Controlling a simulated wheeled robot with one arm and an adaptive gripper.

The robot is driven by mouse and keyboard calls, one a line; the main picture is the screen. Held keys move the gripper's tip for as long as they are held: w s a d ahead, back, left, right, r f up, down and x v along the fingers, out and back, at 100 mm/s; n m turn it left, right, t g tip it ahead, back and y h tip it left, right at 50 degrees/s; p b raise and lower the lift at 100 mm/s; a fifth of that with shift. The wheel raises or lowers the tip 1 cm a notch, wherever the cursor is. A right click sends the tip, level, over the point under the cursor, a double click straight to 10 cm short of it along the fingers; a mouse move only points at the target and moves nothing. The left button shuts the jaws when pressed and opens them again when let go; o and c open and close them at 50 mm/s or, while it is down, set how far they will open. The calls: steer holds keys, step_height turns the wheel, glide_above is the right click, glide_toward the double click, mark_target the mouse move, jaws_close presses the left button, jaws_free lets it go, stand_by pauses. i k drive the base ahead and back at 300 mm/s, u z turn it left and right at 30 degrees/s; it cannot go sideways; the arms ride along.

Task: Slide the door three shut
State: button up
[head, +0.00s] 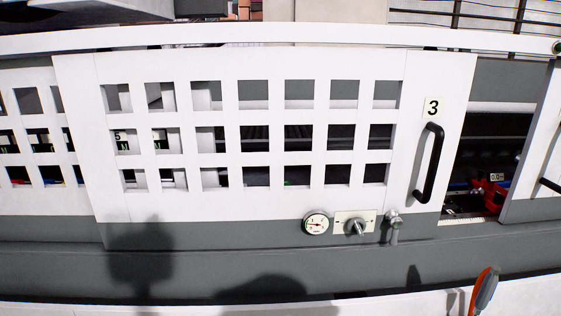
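Door three (255,65) is a white sliding panel with rows of square windows, in the middle of the head view. It bears a "3" label (432,107) and a black vertical handle (430,163) near its right edge. To the right of the door is a dark opening (487,150) into the machine, so the door stands partly open. Red and blue parts (490,192) show inside the opening.
A white rail (280,36) runs along the top. Another white panel with a dark handle (550,186) stands at the far right. An orange-and-grey object (484,290) is at the lower right.

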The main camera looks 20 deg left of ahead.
mark_target(428, 117)
steer(key=k, duration=0.4)
steer(key=u, duration=1.4)
steer(key=i, duration=0.65)
steer(key=u, duration=0.1)
